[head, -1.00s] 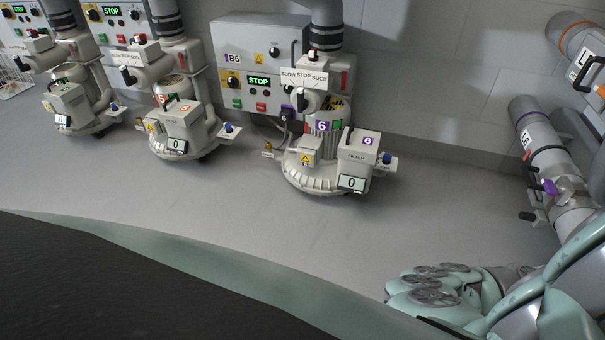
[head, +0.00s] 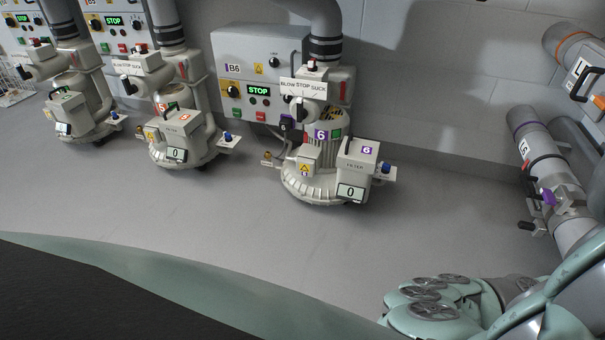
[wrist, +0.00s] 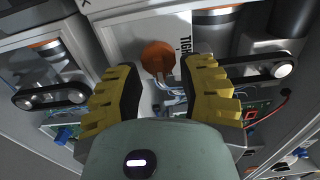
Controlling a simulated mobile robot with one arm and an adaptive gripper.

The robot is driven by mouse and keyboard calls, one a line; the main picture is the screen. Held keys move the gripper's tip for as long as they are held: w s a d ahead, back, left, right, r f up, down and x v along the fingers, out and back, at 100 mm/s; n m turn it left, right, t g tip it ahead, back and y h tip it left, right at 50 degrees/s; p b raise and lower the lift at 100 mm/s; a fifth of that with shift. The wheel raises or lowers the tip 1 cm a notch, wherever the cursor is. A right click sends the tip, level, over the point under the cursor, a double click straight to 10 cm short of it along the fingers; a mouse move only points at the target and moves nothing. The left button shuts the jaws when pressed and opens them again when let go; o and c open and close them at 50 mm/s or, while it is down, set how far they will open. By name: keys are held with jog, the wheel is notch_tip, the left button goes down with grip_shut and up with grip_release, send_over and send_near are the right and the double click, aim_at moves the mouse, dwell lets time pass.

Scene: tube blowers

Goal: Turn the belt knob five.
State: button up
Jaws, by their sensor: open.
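An orange round knob (wrist: 158,57) sits in front of a pale panel with partly hidden black lettering starting "TIG" in the wrist view. No number on it can be read. My gripper (wrist: 160,78) is open, with one yellow-and-black finger on each side of the view's middle. The knob appears between and beyond the fingertips, apart from them as far as I can tell. In the head view, the blower with an orange label (head: 178,148), likely number five, stands between two others. No belt knob can be made out there, and my gripper is not visible.
A black belt on pulleys (wrist: 50,96) lies left of my fingers and another belt (wrist: 262,68) lies right. In the head view, blower six (head: 325,170) stands at centre, with a grey pipe (head: 545,150) at right. The floor in front is clear.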

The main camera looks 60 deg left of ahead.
jog(key=v, duration=1.2)
jog(key=shift+w, duration=0.1)
